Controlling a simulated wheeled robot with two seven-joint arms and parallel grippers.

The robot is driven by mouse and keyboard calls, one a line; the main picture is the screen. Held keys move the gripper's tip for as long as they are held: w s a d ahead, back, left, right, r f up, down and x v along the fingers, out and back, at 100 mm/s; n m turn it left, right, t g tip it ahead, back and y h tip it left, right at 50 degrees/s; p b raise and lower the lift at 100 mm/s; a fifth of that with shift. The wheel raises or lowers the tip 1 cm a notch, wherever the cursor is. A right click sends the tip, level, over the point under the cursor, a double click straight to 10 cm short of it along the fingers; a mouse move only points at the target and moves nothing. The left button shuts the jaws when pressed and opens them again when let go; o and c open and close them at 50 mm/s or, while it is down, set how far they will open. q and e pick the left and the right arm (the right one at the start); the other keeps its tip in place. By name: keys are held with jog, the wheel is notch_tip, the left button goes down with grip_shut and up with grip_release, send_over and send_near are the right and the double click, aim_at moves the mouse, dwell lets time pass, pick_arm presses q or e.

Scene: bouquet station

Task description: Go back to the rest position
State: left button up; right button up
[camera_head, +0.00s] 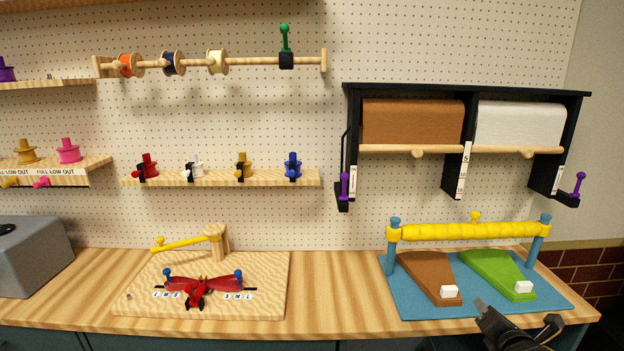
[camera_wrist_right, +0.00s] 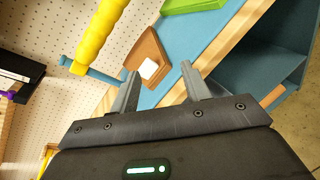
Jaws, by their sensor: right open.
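My right gripper (camera_head: 517,314) is at the lower right of the head view, low by the front edge of the bench. Its two fingers also show in the right wrist view (camera_wrist_right: 160,73), spread apart with nothing between them. The blue mat (camera_head: 400,296) lies beyond it, with a brown wedge (camera_head: 428,273) and a green wedge (camera_head: 493,268), each bearing a white block. A yellow bar (camera_head: 470,232) spans two blue posts above the wedges. My left gripper is not in view.
The wooden bench (camera_head: 335,290) is clear between the mat and a light board (camera_head: 140,290) holding a red bow-like piece (camera_head: 197,285). A black rack (camera_head: 345,90) with brown and white rolls hangs on the pegboard. Spool shelves (camera_head: 220,182) are at left. A grey box (camera_head: 35,255) stands far left.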

jog(key=s+a+f+m+g+y, duration=0.2)
jog(key=s+a+f+m+g, duration=0.3)
jog(key=s+a+f+m, duration=0.65)
jog(key=s+a+f+m+g+y, duration=0.1)
jog(key=s+a+f+m+g, duration=0.2)
jog(key=s, duration=0.4)
jog(key=s+a+f+m+g, duration=0.1)
jog(key=s+f+m, duration=0.2)
jog(key=s+m, duration=0.3)
jog(key=s+a+f+m+g+y, duration=0.1)
jog(key=s+a+f+m+g, duration=0.2)
jog(key=s, duration=0.5)
notch_tip(320, 180, down, 27)
jog(key=s, duration=0.2)
jog(key=s+d+f+g, duration=0.1)
jog(key=s+d+f, duration=0.2)
jog(key=s+f, duration=1.1)
jog(key=shift+s+d+f, duration=0.15)
jog(key=shift+s+f, duration=0.05)
jog(key=shift+s, duration=0.5)
